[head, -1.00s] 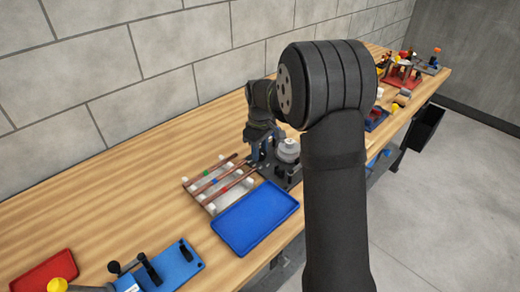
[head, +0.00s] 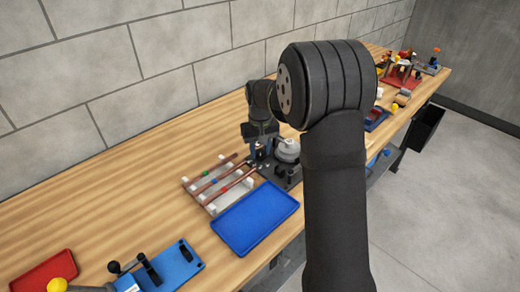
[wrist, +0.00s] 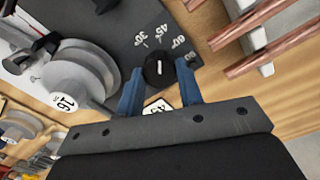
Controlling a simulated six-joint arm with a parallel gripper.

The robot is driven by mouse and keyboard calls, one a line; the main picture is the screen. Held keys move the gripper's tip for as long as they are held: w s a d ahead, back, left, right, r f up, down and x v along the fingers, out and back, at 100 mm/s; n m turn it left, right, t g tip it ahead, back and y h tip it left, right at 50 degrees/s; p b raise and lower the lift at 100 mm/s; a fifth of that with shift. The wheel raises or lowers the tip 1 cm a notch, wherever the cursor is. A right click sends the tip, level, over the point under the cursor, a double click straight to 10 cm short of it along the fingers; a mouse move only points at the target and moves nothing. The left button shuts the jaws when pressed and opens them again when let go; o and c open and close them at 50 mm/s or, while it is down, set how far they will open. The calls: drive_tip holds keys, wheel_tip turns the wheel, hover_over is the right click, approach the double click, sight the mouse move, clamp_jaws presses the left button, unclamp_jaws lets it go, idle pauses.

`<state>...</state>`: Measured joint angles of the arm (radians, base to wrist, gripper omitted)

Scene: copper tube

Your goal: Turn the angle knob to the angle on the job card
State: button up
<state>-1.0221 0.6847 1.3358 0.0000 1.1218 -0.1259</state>
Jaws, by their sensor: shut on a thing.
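The black angle knob (wrist: 158,69) shows in the wrist view with a short white line on its top. White angle marks (wrist: 162,34) for 30, 45, 60 and 90 curve around its far side. The line points roughly toward the 45 mark; the exact angle is hard to tell. My gripper (wrist: 159,84) has its blue fingers on either side of the knob, shut on it. A white card (wrist: 158,108) below the knob is partly hidden by my gripper and seems to start with a 4. In the head view my gripper (head: 261,150) hides the knob.
A grey bending wheel (wrist: 88,78) labelled 16 stands left of the knob, also seen in the head view (head: 288,150). Copper tubes (wrist: 275,45) lie on a white rack (head: 215,207) close by. A blue tray (head: 255,218) lies in front.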

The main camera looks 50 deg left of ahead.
sight(260, 152)
idle(0.4)
drive_tip(key=o, duration=1)
drive_tip(key=shift+c, duration=0.2)
wheel_tip(260, 152, up, 18)
drive_tip(key=shift+f, duration=0.25)
drive_tip(key=shift+f, duration=0.15)
wheel_tip(260, 152, down, 17)
drive_tip(key=shift+f, duration=0.1)
idle(0.3)
